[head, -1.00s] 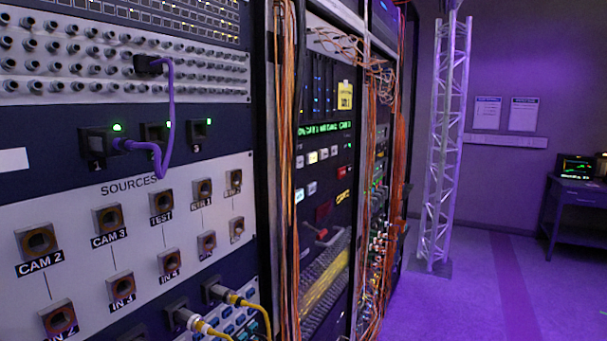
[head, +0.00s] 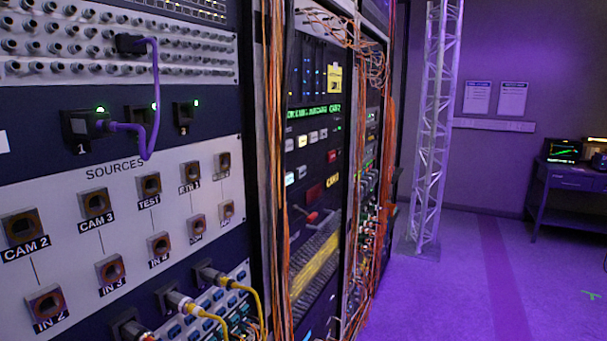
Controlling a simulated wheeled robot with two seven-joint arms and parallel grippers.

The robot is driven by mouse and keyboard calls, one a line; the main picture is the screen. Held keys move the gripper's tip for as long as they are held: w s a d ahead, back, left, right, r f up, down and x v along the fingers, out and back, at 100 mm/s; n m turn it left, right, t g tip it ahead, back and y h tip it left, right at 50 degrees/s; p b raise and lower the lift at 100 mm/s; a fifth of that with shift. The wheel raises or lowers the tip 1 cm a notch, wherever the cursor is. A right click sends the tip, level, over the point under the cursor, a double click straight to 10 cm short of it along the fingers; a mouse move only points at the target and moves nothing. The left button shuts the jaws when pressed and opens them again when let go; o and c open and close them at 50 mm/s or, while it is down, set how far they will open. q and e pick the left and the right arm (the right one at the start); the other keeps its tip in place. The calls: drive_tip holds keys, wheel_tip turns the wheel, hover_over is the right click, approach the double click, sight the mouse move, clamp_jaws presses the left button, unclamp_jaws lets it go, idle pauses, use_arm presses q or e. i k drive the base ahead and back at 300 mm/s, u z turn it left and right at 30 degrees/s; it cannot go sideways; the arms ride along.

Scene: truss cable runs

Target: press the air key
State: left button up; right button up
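A dark switcher panel (head: 310,160) stands in the middle rack, seen at a steep angle. It carries a row of small keys (head: 302,141), some lit white or yellow, and a second short row of pale keys (head: 301,171). A red key (head: 332,156) sits at its right side, and a darker red key (head: 314,191) is lower down. A lever with a red handle (head: 308,213) is below them. A green text strip (head: 313,112) runs above the keys. Lettering is too small to tell which key is the air key. Neither gripper is in view.
Orange cables (head: 278,130) hang beside the panel. At left is a SOURCES patch panel (head: 110,200) with a purple cable (head: 153,100) above it. Yellow-cabled plugs (head: 205,308) stick out below. A lattice truss (head: 432,130) stands behind; purple floor (head: 450,290) is open at right.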

sight(301, 172)
drive_tip(key=z, duration=1.05)
drive_tip(key=i, duration=1)
drive_tip(key=u, duration=2.3)
